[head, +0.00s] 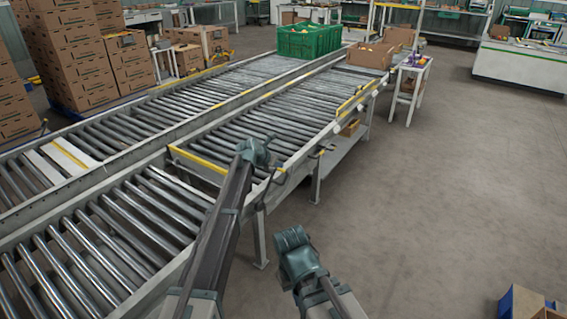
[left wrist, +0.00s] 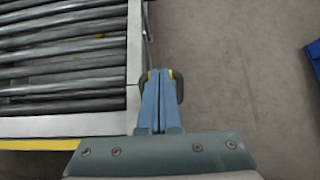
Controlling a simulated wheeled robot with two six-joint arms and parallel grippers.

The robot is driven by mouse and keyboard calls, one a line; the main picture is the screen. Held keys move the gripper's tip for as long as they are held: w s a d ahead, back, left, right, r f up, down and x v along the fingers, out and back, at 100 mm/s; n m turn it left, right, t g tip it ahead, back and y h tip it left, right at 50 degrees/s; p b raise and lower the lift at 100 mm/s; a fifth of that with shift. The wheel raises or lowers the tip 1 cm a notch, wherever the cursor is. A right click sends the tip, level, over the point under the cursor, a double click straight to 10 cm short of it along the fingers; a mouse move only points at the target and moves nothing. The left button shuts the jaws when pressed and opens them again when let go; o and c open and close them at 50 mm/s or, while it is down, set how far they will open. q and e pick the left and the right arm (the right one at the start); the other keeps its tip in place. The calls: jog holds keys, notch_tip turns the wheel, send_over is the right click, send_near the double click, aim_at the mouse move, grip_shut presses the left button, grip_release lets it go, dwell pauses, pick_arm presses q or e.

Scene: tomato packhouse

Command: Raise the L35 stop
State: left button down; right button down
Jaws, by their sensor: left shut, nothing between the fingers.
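A yellow bar (head: 197,160) lies low across the near end of the right-hand roller lane; no L35 label is readable. A yellow bar also shows at the lower left of the left wrist view (left wrist: 38,145). My left gripper (head: 275,166) is at the lane's right side rail, partly hidden by its own wrist. In the left wrist view its blue fingers (left wrist: 160,72) are together and empty, just right of the pale rail (left wrist: 134,60). Dark parts with a yellow spot show around the fingertips; I cannot tell whether they touch.
A green crate (head: 308,41) and an open cardboard box (head: 371,55) stand on the far rollers. Stacked cartons (head: 78,55) stand at the left. A small white table (head: 411,75) stands beyond the lane. The floor to the right is mostly clear.

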pick_arm(q)
notch_tip(320, 180, up, 10)
jog(key=w+d+p, duration=0.1)
jog(key=w+p, duration=0.1)
jog(key=p, duration=0.7)
jog(key=shift+w+d, duration=0.2)
jog(key=shift+d, duration=0.2)
jog(key=shift+f, duration=0.15)
jog(key=s+a+f+m+g+y, duration=0.2)
jog(key=s+a+m, duration=0.65)
jog(key=s, duration=0.75)
jog(key=s+a+f+m+g+y, duration=0.25)
jog(key=s+a+m, duration=0.25)
jog(key=s+m, duration=0.85)
jog(key=s+a+f+m+g+y, duration=0.15)
jog(key=s+a+m, duration=0.55)
jog(key=s, duration=1.2)
jog(key=s+d+m+g+y, duration=0.15)
jog(key=s+d+m, duration=0.3)
jog(key=d, duration=0.65)
notch_tip(320, 180, up, 16)
jog(key=p, duration=1.7)
jog(key=shift+s+r+n+h, duration=0.2)
jog(key=shift+n+h, duration=0.15)
jog(key=shift+n, duration=0.1)
